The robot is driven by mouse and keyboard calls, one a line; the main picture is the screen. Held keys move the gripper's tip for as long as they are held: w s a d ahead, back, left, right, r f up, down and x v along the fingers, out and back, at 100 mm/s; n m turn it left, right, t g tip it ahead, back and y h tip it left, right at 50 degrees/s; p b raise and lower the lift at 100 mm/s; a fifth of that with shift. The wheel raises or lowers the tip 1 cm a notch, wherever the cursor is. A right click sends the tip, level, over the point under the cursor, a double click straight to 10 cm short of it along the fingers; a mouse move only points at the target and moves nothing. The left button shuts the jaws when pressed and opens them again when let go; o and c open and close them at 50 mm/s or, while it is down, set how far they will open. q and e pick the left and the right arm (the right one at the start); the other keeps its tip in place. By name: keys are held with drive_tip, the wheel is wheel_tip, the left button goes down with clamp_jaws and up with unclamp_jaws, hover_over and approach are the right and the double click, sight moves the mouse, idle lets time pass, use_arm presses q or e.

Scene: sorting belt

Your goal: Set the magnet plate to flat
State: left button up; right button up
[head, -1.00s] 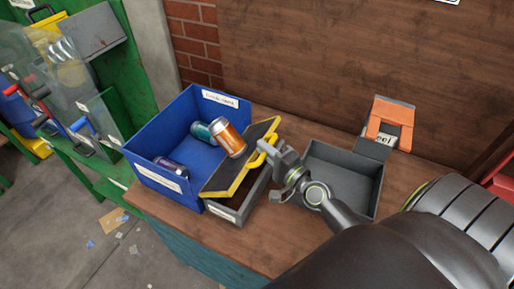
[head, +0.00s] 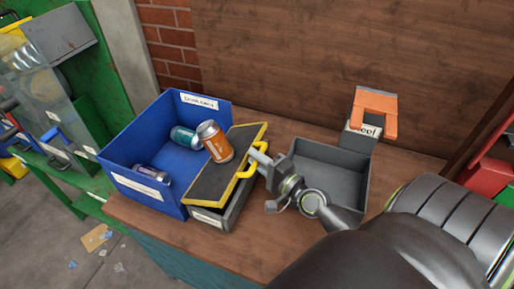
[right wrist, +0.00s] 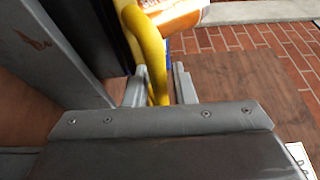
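The magnet plate (head: 205,181) is a dark plate with a yellow rim, tilted over a grey labelled tray (head: 237,206) in the head view. An orange can (head: 215,143) lies against its upper part. The plate's yellow handle (head: 254,163) is on its right side and also shows in the right wrist view (right wrist: 155,60). My right gripper (head: 258,158) has its fingers on either side of the handle and looks shut on it, with the fingers close to the bar (right wrist: 160,88). My left gripper is not in view.
A blue bin (head: 140,186) with a teal can (head: 185,137) and a purple can (head: 153,175) stands left of the plate. Bare wooden bench shows in front.

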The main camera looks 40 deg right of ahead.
drive_tip(key=shift+s+f, duration=0.1)
drive_tip(key=shift+s, duration=0.1)
drive_tip(key=s+d+b, duration=0.2)
drive_tip(key=s+b, duration=0.6)
drive_tip(key=s, duration=0.9)
drive_tip(key=shift+d, duration=0.2)
